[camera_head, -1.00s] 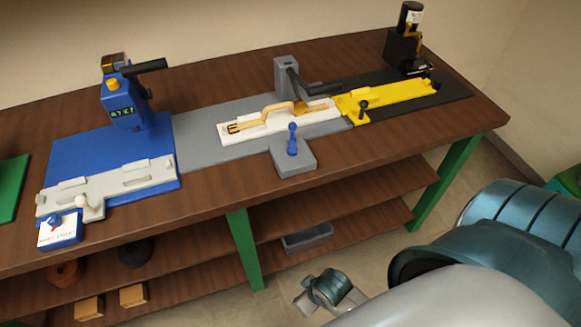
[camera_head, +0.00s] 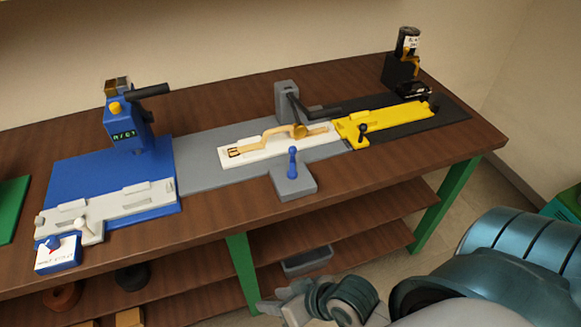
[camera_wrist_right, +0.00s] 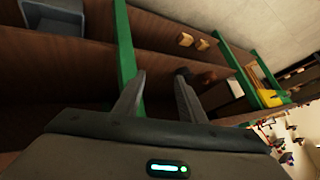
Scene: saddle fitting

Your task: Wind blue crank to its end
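A small blue upright crank handle (camera_head: 292,163) with a rounded knob stands on the grey plate (camera_head: 293,188) that juts from the bench front. Behind it lies a white block (camera_head: 232,157) with a tan, saddle-like piece (camera_head: 268,142). My right gripper (camera_head: 268,303) is low in front of the bench, below the top and well apart from the crank. In the right wrist view, its two fingers (camera_wrist_right: 158,85) stand apart with nothing between them, pointing at the lower shelves. My left gripper is in neither view.
A blue station (camera_head: 122,120) with a black lever stands at the left. A yellow slide (camera_head: 385,122) on a black plate lies at the right. A grey post (camera_head: 286,98) with a dark arm rises behind the crank. Shelves and a green leg (camera_head: 243,262) are under the bench top.

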